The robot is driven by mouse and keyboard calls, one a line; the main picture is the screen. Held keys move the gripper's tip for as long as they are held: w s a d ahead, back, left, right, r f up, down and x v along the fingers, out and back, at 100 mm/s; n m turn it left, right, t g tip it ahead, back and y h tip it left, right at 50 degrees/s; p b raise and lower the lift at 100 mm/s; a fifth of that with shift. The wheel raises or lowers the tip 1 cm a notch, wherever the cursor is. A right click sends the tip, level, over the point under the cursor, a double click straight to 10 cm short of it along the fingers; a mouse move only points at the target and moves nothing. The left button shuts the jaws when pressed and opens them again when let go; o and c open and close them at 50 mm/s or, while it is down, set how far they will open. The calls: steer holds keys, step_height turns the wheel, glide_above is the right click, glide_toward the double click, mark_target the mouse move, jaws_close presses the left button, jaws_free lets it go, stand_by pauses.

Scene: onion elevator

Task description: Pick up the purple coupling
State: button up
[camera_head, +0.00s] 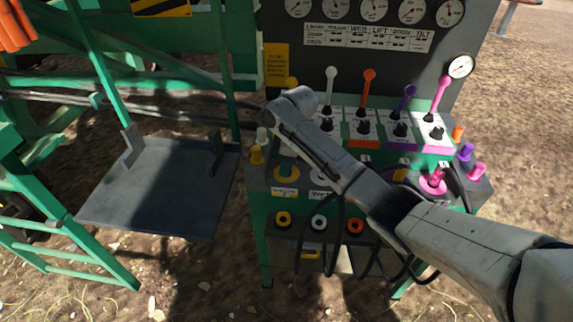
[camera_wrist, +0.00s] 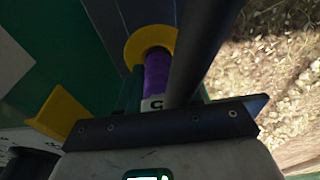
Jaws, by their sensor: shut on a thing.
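In the wrist view, the purple coupling (camera_wrist: 157,72) is a purple cylinder with a pale lettered band at its near end. My gripper (camera_wrist: 160,88) is shut on it, with the dark gripper bar across the near end. The far end of the coupling meets a yellow ring (camera_wrist: 150,42); I cannot tell whether it sits inside it. A dark hose or bar crosses close on its right. In the head view, my arm reaches to the left part of the panel, and my fingers and the held coupling cannot be made out.
The control panel (camera_head: 380,60) carries gauges and coloured levers. Yellow (camera_head: 287,172) and pink (camera_head: 433,184) rings sit on its lower ledge. A purple fitting (camera_head: 465,152) is at its right edge. Black hoses (camera_head: 338,225) hang in front. A grey platform (camera_head: 160,185) stands left.

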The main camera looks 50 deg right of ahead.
jaws_close()
steer(key=shift+r, duration=0.1)
steer(key=shift+r, duration=0.55)
steer(key=s+a+r+p, duration=0.6)
steer(key=s+r+p, duration=0.2)
steer(key=s+r, duration=0.3)
steer(key=shift+s+a+r, duration=0.3)
steer(key=shift+s+r, duration=0.1)
steer(key=shift+s, duration=0.3)
